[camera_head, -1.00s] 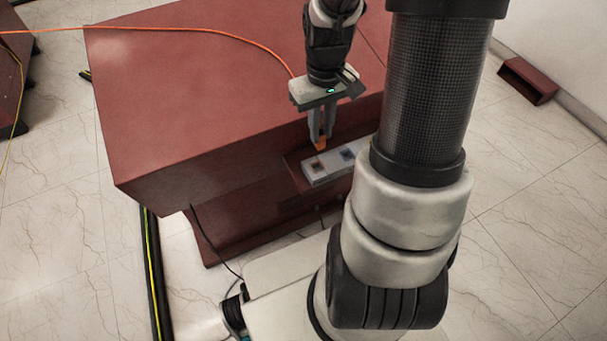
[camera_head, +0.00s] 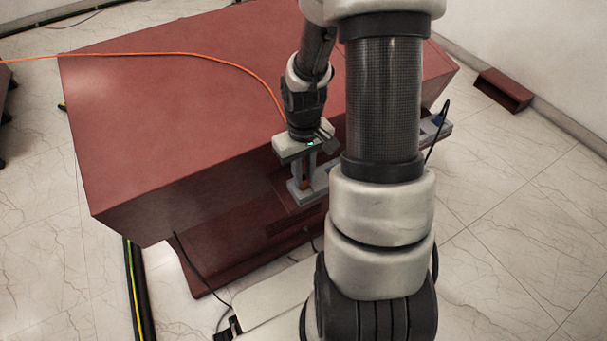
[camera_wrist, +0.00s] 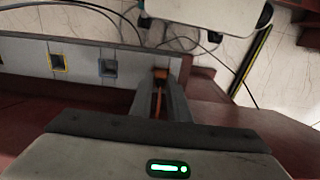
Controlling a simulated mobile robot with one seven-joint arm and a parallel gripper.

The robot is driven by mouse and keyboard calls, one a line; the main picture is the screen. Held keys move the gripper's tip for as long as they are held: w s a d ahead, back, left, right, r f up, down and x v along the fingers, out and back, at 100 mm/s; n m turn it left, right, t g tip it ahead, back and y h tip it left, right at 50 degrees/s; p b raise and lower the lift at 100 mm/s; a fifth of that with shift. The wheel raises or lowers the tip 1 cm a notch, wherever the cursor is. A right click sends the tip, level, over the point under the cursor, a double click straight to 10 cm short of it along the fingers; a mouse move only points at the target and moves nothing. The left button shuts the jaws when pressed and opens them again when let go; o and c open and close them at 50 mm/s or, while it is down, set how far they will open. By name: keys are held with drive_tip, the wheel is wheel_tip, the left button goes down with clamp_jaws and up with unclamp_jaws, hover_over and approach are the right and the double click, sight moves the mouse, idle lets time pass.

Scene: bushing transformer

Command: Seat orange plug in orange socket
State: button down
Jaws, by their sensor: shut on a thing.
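My gripper (camera_head: 306,180) points down at the left end of the grey socket strip (camera_head: 297,197) and is shut on the orange plug (camera_head: 304,185). In the wrist view my gripper (camera_wrist: 160,92) covers the end of the socket strip (camera_wrist: 83,62), with the orange plug (camera_wrist: 157,100) between its fingers. The plug is at the strip's end position. The orange socket is mostly hidden by the fingers and plug, and I cannot tell how deep the plug sits. An orange cable (camera_head: 200,54) runs over the red cabinet towards my gripper.
The socket strip lies on a ledge of the red cabinet (camera_head: 170,110). In the wrist view a yellow-rimmed socket (camera_wrist: 57,62) and a dark blue-grey socket (camera_wrist: 107,68) are beside the plug. My arm blocks part of the strip.

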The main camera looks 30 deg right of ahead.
sight(304, 178)
drive_tip(key=shift+f, duration=0.15)
drive_tip(key=c, duration=1.7)
unclamp_jaws()
wheel_tip(304, 178, up, 12)
drive_tip(key=p, duration=0.3)
drive_tip(key=shift+r, duration=0.2)
